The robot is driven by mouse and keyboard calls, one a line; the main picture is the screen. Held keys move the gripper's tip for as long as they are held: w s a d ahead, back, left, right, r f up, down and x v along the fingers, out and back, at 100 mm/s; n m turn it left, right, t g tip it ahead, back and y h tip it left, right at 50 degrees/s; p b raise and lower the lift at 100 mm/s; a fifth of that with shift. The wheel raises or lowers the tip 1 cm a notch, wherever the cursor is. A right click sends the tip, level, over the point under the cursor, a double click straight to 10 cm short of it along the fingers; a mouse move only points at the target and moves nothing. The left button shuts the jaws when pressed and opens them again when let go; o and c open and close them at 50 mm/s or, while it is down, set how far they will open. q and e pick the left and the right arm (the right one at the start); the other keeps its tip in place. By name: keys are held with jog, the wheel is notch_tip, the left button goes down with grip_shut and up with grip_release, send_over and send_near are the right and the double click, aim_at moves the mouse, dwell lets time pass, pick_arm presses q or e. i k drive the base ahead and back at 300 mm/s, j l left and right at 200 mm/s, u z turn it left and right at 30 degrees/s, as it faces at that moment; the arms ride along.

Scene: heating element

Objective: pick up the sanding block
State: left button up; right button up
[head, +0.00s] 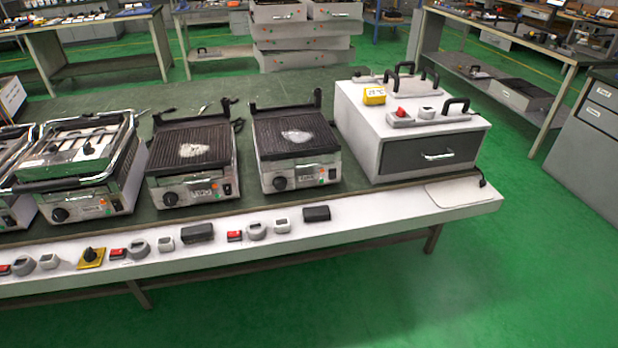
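Two dark, brick-like blocks lie on the white front ledge of the workbench in the head view. One dark block (197,233) is left of the middle, and the other dark block (316,213) is further right, in front of a grill. Either could be the sanding block; I cannot tell which from this distance. Nothing touches them. Neither of my grippers is in view.
Several contact grills stand on the green bench top, including one open grill (295,135). A white drawer cabinet (410,125) stands at the right with a yellow device (374,96) on top. Red, grey and white parts line the ledge (400,217). Green floor in front is clear.

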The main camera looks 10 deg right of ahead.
aim_at(319, 214)
jog(key=l+u, duration=0.15)
jog(key=u, duration=0.25)
jog(key=l+u, duration=0.15)
jog(key=u, duration=0.25)
jog(key=l+u, duration=0.1)
jog(key=u, duration=0.35)
jog(key=k+l+u, duration=0.25)
jog(key=l, duration=0.35)
jog(key=k+l+u, duration=0.3)
jog(key=l, duration=0.3)
jog(key=k+l+u, duration=0.25)
jog(key=l, duration=0.3)
jog(key=k+l+u, duration=0.25)
jog(key=l, duration=0.25)
jog(key=k, duration=0.1)
